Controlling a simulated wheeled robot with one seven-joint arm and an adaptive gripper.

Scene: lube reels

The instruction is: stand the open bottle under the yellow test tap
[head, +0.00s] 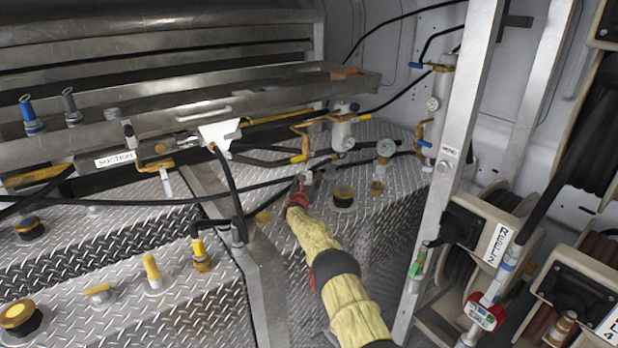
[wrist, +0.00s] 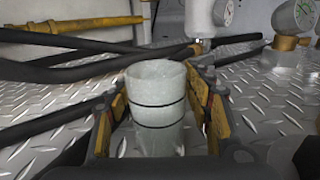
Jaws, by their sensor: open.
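A pale grey, open-topped bottle (wrist: 157,97) with two dark bands stands upright in the middle of the wrist view. My gripper (head: 311,180) is open, with one yellow-padded finger on each side of the bottle. A narrow gap shows by the fingers, and I cannot tell whether either touches it. The bottle's base is partly hidden low in the wrist view. In the head view my gripper is over the diamond-plate deck, and the bottle is too small to make out. A yellow tap with a bent black pipe (head: 200,254) stands on the left deck; I cannot tell whether it is the test tap.
Black hoses (wrist: 70,70) cross close behind the bottle. A gauge (head: 386,148) and capped ports (head: 343,194) stand on the diamond-plate deck (head: 290,262) nearby. A metal post (head: 447,165) and hose reels (head: 485,235) are at the right. A metal tray (head: 240,100) spans the back left.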

